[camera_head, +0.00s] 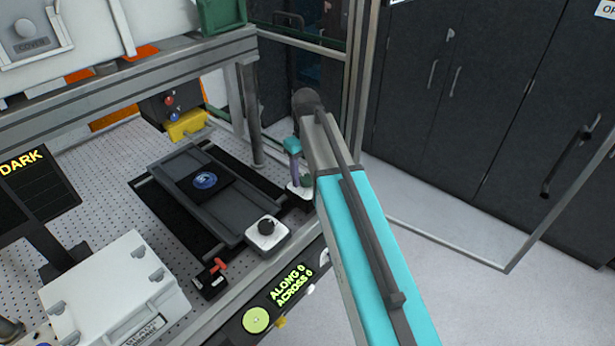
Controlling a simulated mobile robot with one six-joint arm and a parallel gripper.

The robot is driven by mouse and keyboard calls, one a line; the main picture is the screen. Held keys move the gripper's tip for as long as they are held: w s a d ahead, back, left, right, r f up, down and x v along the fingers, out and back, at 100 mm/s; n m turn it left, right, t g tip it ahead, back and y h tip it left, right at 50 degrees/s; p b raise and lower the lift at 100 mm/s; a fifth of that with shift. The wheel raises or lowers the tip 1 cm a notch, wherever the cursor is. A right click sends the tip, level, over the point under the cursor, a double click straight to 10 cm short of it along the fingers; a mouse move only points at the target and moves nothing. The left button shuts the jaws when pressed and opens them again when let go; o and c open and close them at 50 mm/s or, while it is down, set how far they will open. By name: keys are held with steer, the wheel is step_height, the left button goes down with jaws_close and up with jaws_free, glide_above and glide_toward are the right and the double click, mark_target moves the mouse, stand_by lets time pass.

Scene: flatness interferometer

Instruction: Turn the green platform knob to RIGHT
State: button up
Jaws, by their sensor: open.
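A greenish-grey knob (307,182) on a small white base (298,193) stands at the right end of the platform area, partly hidden by my arm. It looks like the green platform knob, but its pointer and label cannot be read. My gripper (294,172) hangs below the teal wrist, close to the left of this knob. It is open, small and partly hidden, and I cannot tell whether it touches the knob. The dark platform (211,226) carries a black square with a blue disc (205,181). A display (287,288) reads ALONG 0, ACROSS 0.
A white case (113,290) stands front left. A screen (30,190) reads DARK. A frame post (251,115) and glass door (470,185) stand near my arm.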

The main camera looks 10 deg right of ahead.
steer(key=shift+f, duration=0.3)
steer(key=shift+d, duration=0.1)
steer(key=c, duration=1.1)
steer(key=shift+o, duration=0.2)
